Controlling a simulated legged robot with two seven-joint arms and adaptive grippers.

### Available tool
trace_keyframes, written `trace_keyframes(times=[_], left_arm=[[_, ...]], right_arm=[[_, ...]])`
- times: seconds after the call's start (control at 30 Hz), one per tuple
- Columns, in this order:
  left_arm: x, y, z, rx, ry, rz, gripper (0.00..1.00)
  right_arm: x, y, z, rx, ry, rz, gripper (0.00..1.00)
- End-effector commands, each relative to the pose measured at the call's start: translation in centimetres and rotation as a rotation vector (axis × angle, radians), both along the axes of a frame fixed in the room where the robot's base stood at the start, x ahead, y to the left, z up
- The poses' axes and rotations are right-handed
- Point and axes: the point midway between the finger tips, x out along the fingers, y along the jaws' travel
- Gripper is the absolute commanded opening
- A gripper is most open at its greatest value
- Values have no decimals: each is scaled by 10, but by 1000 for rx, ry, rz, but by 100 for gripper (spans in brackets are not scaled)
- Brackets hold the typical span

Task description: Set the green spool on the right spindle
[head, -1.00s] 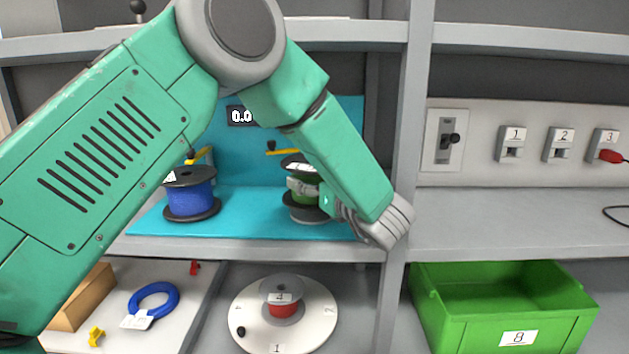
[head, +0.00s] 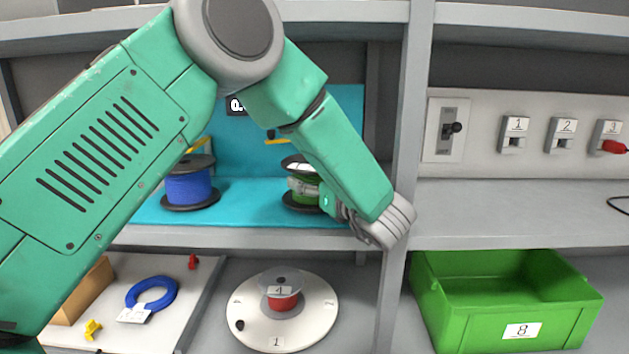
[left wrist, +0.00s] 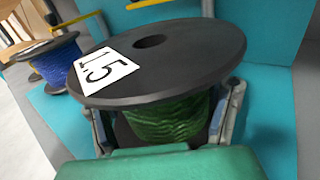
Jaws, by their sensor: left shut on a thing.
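The green spool (head: 306,197) has black flanges and a white label reading 1.5. It stands upright at the right of the turquoise panel, low over the shelf mat. My left gripper (head: 318,192) is shut on it; in the left wrist view the fingers (left wrist: 168,118) sit on both sides of the green winding (left wrist: 168,120), under the top flange. The flange's centre hole (left wrist: 149,41) looks dark, with no pin showing in it. The right spindle is hidden under the spool, and I cannot tell whether the spool touches its seat. My right gripper is not in view.
A blue spool (head: 189,187) stands to the left on the turquoise mat (head: 245,205). Yellow levers (head: 278,141) are behind. A grey post (head: 402,150) is close to my left wrist. Below are a white turntable (head: 248,322) with a red spool (head: 283,302) and a green crate (head: 470,337).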

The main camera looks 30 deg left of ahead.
Motion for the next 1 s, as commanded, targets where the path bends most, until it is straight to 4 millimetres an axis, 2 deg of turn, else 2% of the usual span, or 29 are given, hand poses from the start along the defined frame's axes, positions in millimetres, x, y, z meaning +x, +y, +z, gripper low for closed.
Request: trace_keyframes(times=[0.23,0.27,0.3,0.33,0.5,0.57,1.0], left_arm=[[0,0,1,2,-3,0,19],[0,0,1,2,-3,0,78],[0,0,1,2,-3,0,92],[0,0,1,2,-3,0,95],[0,0,0,1,-2,0,95],[0,0,-1,0,1,0,100],[0,0,-1,0,0,0,100]], right_arm=[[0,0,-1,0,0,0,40],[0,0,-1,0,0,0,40],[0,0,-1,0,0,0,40],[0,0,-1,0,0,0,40],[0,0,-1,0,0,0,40],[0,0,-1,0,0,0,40],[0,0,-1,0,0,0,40]])
